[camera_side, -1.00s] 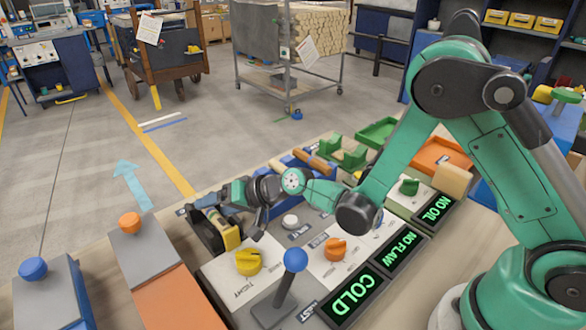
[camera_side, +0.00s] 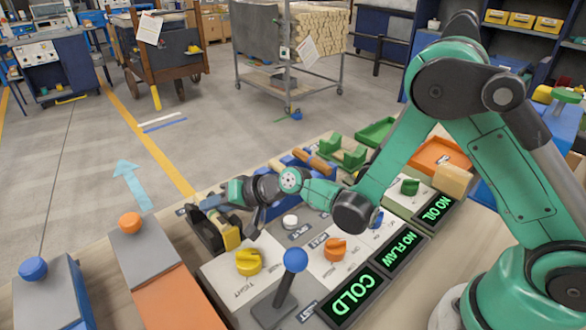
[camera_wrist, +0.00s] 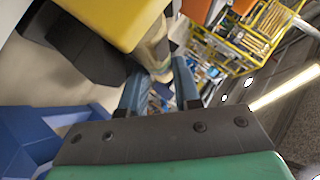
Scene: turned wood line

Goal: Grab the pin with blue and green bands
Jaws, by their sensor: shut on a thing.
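My gripper (camera_side: 213,202) is low over the far left edge of the work panel, just above a dark holder (camera_side: 207,235) with a yellow block (camera_side: 229,234). In the wrist view its two blue-grey fingers (camera_wrist: 160,85) are closed on a pale wooden piece (camera_wrist: 155,45), which shows just beyond the fingertips.
Brown wooden pins (camera_side: 317,162) lie in a blue rack behind my wrist. A blue-knobbed lever (camera_side: 295,260), a yellow knob (camera_side: 248,262) and an orange knob (camera_side: 335,249) stand on the panel in front. Lit signs (camera_side: 358,293) read COLD, NO FLAW and NO OIL.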

